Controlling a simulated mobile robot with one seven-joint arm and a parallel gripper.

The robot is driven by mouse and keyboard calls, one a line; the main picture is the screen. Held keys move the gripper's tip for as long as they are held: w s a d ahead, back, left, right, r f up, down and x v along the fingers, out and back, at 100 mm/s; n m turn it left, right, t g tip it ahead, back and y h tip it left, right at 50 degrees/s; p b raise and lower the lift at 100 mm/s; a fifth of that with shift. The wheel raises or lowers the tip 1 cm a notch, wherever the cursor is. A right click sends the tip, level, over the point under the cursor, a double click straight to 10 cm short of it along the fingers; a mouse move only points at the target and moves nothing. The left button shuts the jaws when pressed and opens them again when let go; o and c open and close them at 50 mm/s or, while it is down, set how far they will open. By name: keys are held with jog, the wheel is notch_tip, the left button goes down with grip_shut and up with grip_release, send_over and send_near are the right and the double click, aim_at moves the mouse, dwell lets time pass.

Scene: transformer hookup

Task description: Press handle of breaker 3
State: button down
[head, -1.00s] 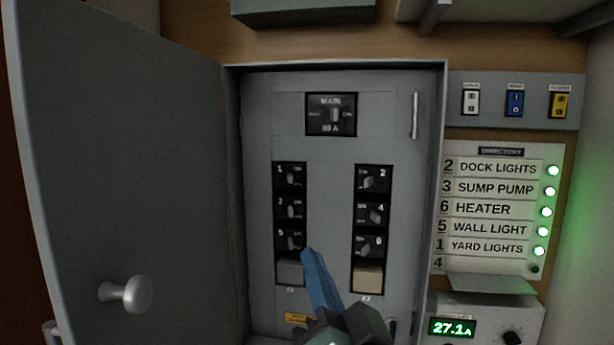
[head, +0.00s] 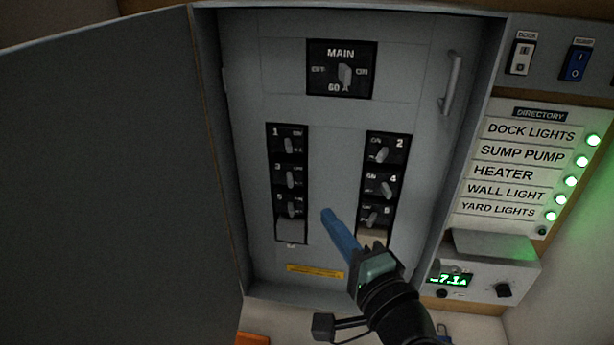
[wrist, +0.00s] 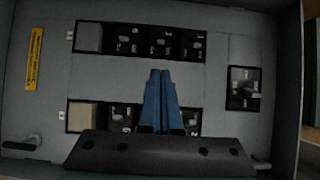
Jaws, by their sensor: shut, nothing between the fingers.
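Breaker 3 (head: 290,178) is the middle breaker of the left column in the open grey panel, between breaker 1 (head: 288,145) above and breaker 5 (head: 291,206) below. Its small grey handle shows in the head view. My gripper (head: 327,214) has blue fingers shut together and empty. In the head view its tips are right of breaker 5, between the two columns, lower than breaker 3. In the wrist view the closed fingers (wrist: 160,72) point toward the row that holds breaker 3 (wrist: 162,42). I cannot tell how far the tips are from the panel face.
The main breaker (head: 342,70) sits above. Breakers 2, 4 and 6 (head: 373,217) form the right column beside my gripper. The open door (head: 100,170) stands at left. A directory (head: 515,165) with green lights and a meter box (head: 480,270) are at right.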

aim_at(298, 175)
jog(key=p+x, duration=0.3)
jog(key=x, duration=0.7)
